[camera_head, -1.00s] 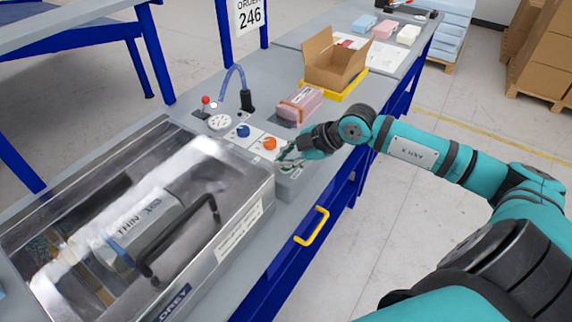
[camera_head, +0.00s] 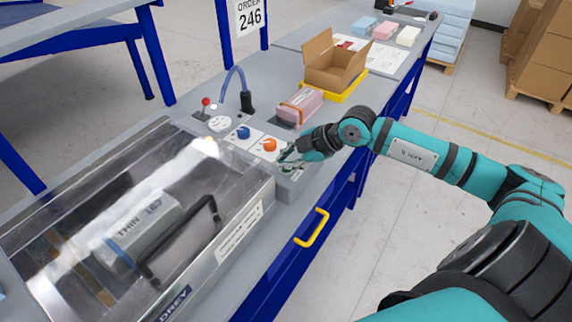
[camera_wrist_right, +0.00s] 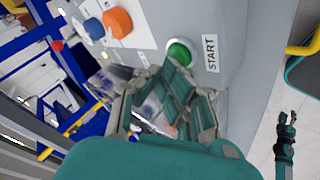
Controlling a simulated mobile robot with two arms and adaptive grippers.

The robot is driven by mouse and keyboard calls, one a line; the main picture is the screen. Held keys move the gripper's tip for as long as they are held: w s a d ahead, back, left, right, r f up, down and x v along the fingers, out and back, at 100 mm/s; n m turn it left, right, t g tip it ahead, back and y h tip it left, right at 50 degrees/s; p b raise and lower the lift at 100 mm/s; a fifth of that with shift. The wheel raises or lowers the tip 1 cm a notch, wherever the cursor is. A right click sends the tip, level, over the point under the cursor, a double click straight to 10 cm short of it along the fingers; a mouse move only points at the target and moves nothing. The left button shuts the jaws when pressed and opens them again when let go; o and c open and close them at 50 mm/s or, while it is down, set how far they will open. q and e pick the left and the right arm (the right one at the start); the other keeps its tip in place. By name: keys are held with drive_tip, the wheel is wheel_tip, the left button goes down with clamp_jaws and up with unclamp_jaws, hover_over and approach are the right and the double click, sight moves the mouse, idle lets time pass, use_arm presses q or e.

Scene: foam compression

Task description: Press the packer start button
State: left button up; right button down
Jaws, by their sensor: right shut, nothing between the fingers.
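The green start button (camera_wrist_right: 179,51) sits in a pale round collar next to the START label (camera_wrist_right: 210,53) on a grey panel, in the right wrist view. My right gripper (camera_wrist_right: 174,68) is shut and empty, its fingertips right at the button's near edge. I cannot tell whether they touch it. In the head view the right gripper (camera_head: 287,154) is over the control panel at the packer's far right corner. The packer (camera_head: 238,232) has a clear lid with a black handle (camera_head: 180,245); a grey roll marked THIN lies inside.
A blue knob (camera_head: 243,132) and an orange knob (camera_head: 269,145) are close to the right gripper. A pink block (camera_head: 299,106) and an open carton (camera_head: 335,66) are farther along the bench.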

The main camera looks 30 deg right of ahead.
drive_tip(key=shift+r+p, duration=0.35)
drive_tip(key=shift+r, duration=0.25)
drive_tip(key=shift+r, duration=0.15)
wheel_tip(320, 180, up, 5)
drive_tip(key=p, duration=0.4)
idle(0.5)
